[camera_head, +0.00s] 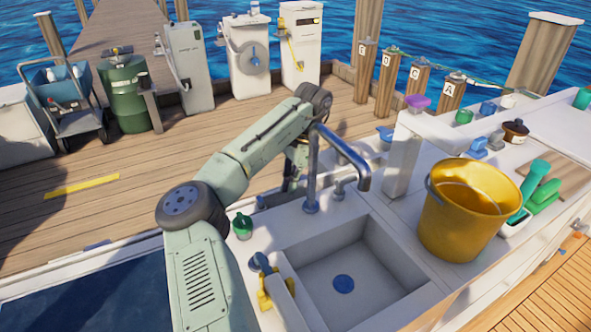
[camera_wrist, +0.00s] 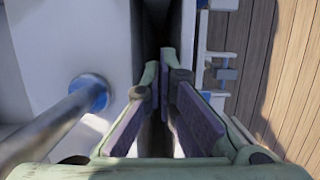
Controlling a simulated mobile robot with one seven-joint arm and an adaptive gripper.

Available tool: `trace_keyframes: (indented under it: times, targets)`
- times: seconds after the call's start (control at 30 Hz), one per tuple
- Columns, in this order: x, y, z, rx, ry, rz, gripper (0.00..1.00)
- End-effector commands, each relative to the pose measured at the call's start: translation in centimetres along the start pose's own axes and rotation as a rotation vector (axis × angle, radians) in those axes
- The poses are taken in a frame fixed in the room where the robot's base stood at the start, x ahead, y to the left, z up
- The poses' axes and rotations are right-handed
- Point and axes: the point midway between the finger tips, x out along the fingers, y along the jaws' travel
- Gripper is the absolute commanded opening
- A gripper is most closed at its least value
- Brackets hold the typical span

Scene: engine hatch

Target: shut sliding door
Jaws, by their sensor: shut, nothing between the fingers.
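I cannot pick out the sliding door with certainty in either view. In the wrist view my gripper (camera_wrist: 166,80) points down over a dark narrow gap beside a white counter side (camera_wrist: 112,35). Its two purple-padded fingers are shut with nothing held. Whether they touch anything is unclear. In the head view my arm reaches behind the sink, and the gripper is mostly hidden behind the arm and faucet.
A grey faucet (camera_head: 345,158) and a sink (camera_head: 362,262) are close to my arm. A yellow bucket (camera_head: 462,222) stands on the counter at right. The wooden dock (camera_head: 110,205) lies beyond, with a cart (camera_head: 68,105) and a green barrel (camera_head: 127,98).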

Motion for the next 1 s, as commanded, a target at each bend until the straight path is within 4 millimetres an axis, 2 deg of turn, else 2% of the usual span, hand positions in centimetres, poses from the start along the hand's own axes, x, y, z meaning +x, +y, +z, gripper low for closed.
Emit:
trace_keyframes:
  times: [0.13, 0.2, 0.4, 1.0]
  targets:
    - [2.8, 0.0, 0.2, 0.001, -0.001, 0.001, 0.0]
    - [2.6, -0.1, 1.7, -0.002, 0.0, -0.003, 0.0]
    - [3.3, 0.0, 3.5, 0.001, 0.0, -0.003, 0.0]
    - [3.6, -0.4, 4.0, -0.001, 0.002, -0.001, 0.0]
